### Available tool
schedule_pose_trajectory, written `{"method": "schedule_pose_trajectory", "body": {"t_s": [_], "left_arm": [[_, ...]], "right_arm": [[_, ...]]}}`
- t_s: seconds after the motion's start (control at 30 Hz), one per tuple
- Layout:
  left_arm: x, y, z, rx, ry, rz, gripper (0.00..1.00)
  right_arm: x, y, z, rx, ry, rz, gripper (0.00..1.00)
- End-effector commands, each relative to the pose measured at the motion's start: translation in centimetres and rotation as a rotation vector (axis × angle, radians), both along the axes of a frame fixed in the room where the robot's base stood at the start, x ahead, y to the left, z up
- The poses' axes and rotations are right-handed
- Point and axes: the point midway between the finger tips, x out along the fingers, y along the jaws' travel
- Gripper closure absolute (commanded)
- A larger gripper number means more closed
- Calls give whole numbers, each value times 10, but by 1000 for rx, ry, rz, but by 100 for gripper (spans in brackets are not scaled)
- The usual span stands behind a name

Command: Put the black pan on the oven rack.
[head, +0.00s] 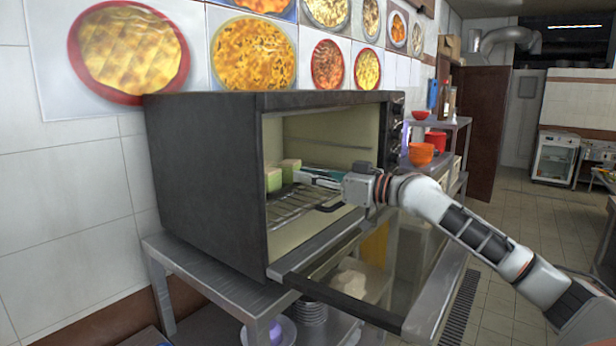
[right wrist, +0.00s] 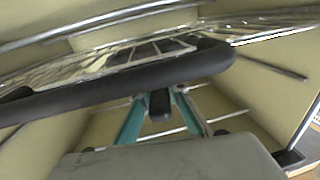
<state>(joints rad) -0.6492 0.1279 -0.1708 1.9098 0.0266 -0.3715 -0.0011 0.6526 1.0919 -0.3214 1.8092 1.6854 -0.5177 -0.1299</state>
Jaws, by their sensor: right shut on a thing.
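The oven (head: 205,185) stands open, with a wire oven rack (head: 288,212) inside; the rack also shows in the right wrist view (right wrist: 85,68). My right gripper (head: 308,178) reaches through the opening, above the rack. In the right wrist view its teal fingers are shut on a dark stub of the black pan (right wrist: 160,104). The pan's rounded black edge (right wrist: 130,88) crosses in front of the rack wires. In the head view only a small dark part shows below the gripper. I cannot tell whether the pan touches the rack. My left gripper is not in view.
Two pale green blocks (head: 273,179) stand inside the oven, left of my gripper. The glass oven door (head: 375,285) hangs open below my arm. The oven stands on a metal table (head: 215,285). Orange bowls (head: 421,153) sit on a shelf to the right.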

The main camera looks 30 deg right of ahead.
Motion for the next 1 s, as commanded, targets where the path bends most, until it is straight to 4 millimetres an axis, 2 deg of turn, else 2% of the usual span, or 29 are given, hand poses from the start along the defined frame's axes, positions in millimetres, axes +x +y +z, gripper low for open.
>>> {"method": "schedule_pose_trajectory", "body": {"t_s": [0.03,0.07,0.13,0.57,1.0], "left_arm": [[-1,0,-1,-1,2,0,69],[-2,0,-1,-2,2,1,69],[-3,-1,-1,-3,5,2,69],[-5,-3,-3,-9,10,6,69],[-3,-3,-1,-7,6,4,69]], "right_arm": [[0,1,-4,-5,8,1,100],[0,1,-5,-5,8,1,82],[0,1,-5,-5,8,1,65],[-2,-2,-5,-5,7,0,65],[-42,-26,-7,-4,11,-2,65]]}}
